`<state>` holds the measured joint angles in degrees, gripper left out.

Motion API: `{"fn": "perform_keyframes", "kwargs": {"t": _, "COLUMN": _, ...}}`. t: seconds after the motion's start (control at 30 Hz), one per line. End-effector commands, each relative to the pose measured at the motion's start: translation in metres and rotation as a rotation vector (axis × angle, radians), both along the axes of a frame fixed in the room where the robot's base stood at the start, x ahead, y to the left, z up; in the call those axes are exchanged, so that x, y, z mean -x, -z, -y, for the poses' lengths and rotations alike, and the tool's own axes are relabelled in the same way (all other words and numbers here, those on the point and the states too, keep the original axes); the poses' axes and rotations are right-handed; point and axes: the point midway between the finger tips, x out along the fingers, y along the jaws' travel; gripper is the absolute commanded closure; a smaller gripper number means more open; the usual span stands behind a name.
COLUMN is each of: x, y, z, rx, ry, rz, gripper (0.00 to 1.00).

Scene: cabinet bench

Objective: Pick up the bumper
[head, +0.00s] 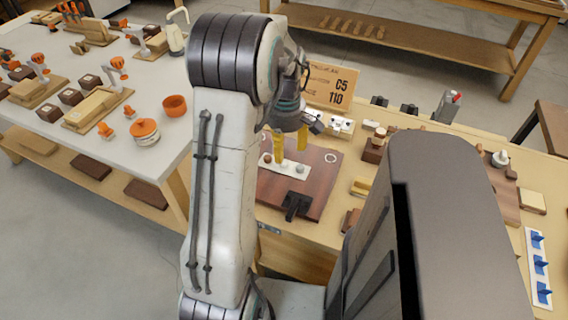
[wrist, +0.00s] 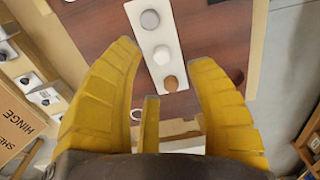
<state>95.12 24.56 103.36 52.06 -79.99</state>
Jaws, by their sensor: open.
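A white strip (head: 291,171) lies on a dark red-brown board (head: 322,183) and carries three small round pieces: brown (head: 267,158), white and grey. I cannot tell for certain which is the bumper. In the wrist view the grey piece (wrist: 150,20) is farthest up, the white piece (wrist: 161,55) is in the middle and the brown piece (wrist: 171,84) is lowest. My gripper (head: 290,151) has yellow fingers, spread open and empty, above the strip. In the wrist view the fingers (wrist: 165,60) stand on both sides of the white and brown pieces.
A black fitting (head: 297,205) sits near the board's front edge, and a white ring (head: 330,157) lies toward its back right. A cardboard sign (head: 332,86) stands behind the board. Wooden blocks (head: 373,150) crowd the bench to the right. A white table (head: 150,95) stands left.

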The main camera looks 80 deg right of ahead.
Motion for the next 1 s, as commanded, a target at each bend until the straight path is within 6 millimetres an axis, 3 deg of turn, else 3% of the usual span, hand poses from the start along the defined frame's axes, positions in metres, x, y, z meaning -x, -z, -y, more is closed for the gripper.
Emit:
{"fn": "perform_keyframes", "kwargs": {"t": 0.5, "x": -0.004, "y": 0.052, "z": -0.001, "rx": -0.003, "ry": 0.003, "rz": 0.0, "gripper": 0.5}}
{"fn": "perform_keyframes", "kwargs": {"t": 0.9, "x": -0.004, "y": 0.056, "z": -0.001, "rx": 0.0, "ry": 0.003, "rz": 0.0, "gripper": 0.5}}
{"fn": "perform_keyframes", "kwargs": {"t": 1.0, "x": -0.004, "y": 0.056, "z": -0.001, "rx": 0.0, "ry": 0.003, "rz": 0.0, "gripper": 0.59}}
